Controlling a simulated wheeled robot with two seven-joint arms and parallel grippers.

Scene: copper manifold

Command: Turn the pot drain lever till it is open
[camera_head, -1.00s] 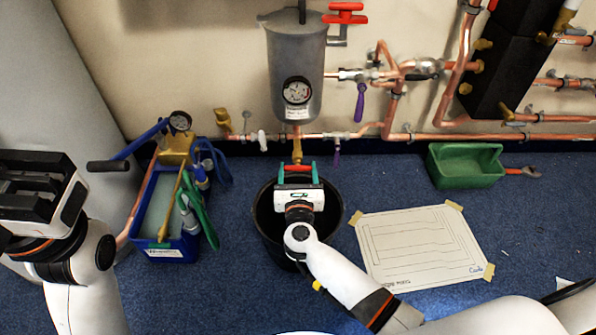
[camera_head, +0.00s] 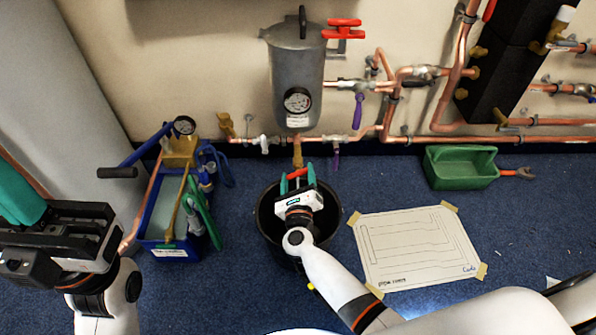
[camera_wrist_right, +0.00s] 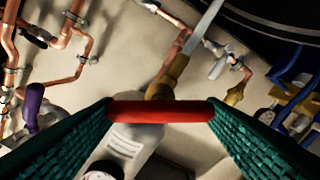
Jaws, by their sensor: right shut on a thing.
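The grey pot (camera_head: 296,75) hangs on the wall with a gauge on its front. Its brass drain fitting (camera_head: 297,155) is below it and shows in the right wrist view (camera_wrist_right: 171,75). My right gripper (camera_head: 296,178) is shut on the red drain lever (camera_wrist_right: 160,111), whose bar spans between the green fingers. In the head view the gripper is tilted, its right finger higher. A pale streak (camera_wrist_right: 202,30) runs from the brass fitting towards the dark bucket; I cannot tell if it is water. My left gripper (camera_head: 50,225) is at the far left, away from the pot; its jaw state is unclear.
The black bucket (camera_head: 264,222) stands under the drain. A taped paper sheet (camera_head: 415,245) lies on the floor. Copper pipes with purple-handled valves (camera_head: 357,112) run along the wall.

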